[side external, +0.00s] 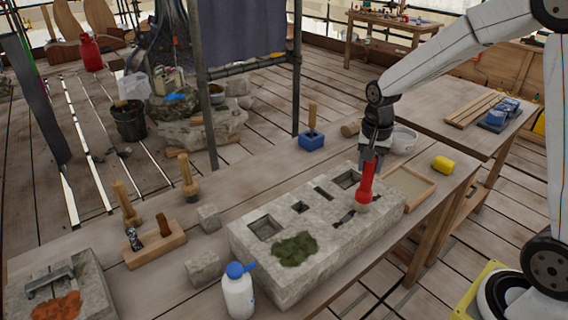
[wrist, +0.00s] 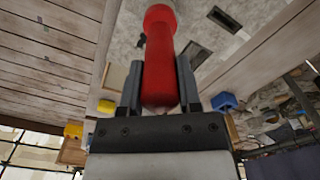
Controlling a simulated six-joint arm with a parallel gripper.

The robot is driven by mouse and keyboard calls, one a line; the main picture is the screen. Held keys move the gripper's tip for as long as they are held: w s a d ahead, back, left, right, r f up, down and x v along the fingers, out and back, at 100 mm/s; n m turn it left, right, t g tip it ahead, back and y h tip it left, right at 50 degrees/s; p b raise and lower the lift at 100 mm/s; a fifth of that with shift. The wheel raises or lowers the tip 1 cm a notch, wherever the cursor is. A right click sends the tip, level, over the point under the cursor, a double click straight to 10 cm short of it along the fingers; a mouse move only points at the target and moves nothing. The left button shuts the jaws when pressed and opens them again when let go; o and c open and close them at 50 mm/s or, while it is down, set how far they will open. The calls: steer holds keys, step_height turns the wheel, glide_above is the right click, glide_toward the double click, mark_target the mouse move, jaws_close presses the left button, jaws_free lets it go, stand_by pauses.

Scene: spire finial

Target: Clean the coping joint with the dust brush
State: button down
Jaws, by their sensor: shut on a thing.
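My gripper (side external: 371,156) is shut on a red-handled brush (side external: 367,181), which hangs about upright with its pale lower end down. The pale end is over the right part of the grey coping stone (side external: 330,260), close beside a dark, jagged joint (side external: 344,217) in its top. I cannot tell whether the end touches the stone. In the wrist view the red handle (wrist: 160,85) sits between both fingers, and the bristles are hidden. The stone's top also has several square or slot-shaped recesses and a patch of green moss (side external: 295,248).
A blue-capped white bottle (side external: 238,294) stands at the stone's front left. Two small stone cubes (side external: 208,217) (side external: 203,268) and a wooden tool rack (side external: 155,245) are left of it. A shallow wooden tray (side external: 429,195), a white bowl (side external: 404,139) and a yellow cylinder (side external: 442,164) are to the right.

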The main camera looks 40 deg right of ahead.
steer(key=shift+d, duration=1.05)
steer(key=shift+d, duration=2.75)
steer(key=shift+d+f, duration=0.1)
